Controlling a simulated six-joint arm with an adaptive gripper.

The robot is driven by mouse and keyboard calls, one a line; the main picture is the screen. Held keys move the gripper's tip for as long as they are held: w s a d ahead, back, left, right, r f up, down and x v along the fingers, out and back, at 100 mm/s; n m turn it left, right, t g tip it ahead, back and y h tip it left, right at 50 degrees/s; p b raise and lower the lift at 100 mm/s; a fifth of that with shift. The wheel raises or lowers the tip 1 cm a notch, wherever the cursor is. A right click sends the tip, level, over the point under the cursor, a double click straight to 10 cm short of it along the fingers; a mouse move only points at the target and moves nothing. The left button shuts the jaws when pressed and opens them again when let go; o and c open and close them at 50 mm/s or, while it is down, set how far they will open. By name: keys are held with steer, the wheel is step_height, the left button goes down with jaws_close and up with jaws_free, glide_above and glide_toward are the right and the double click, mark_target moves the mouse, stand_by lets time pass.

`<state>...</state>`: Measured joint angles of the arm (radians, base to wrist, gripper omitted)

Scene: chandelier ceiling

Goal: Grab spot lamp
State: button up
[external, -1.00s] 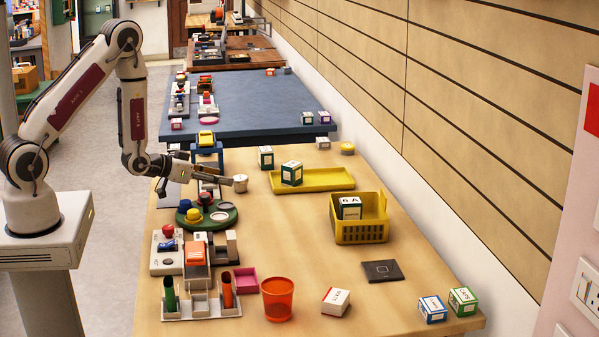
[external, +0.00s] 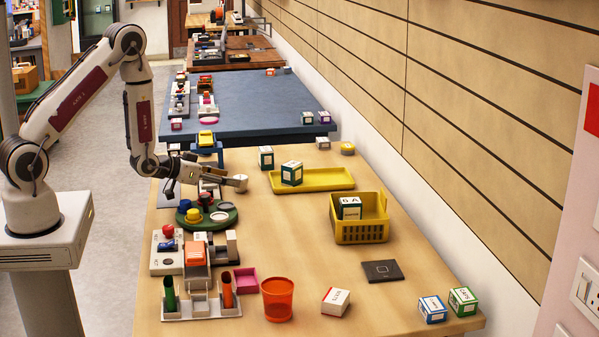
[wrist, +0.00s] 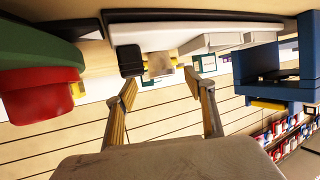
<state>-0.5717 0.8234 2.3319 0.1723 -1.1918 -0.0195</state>
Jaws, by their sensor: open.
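A small cream-white cylindrical object (external: 240,183), probably the spot lamp, stands on the wooden table near its far left part. In the wrist view a pale block-like shape (wrist: 162,66) shows ahead, between and beyond the fingertips; it appears to be the same object. My gripper (external: 222,181) is low over the table, just left of the cylinder, with its fingers pointing right toward it. In the wrist view my gripper (wrist: 160,83) has its two fingers spread with nothing held between them. Whether a finger touches the object cannot be told.
A green round stand with knobs (external: 222,217) is just in front of my gripper. A blue stand (external: 207,146) is behind it. A yellow tray (external: 325,181) and yellow basket (external: 361,235) lie to the right. The tabletop between is partly clear.

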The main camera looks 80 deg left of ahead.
mark_target(240, 177)
steer(key=shift+w, duration=0.15)
steer(key=shift+x, duration=2.45)
steer(key=shift+a, duration=0.1)
steer(key=c, duration=1.3)
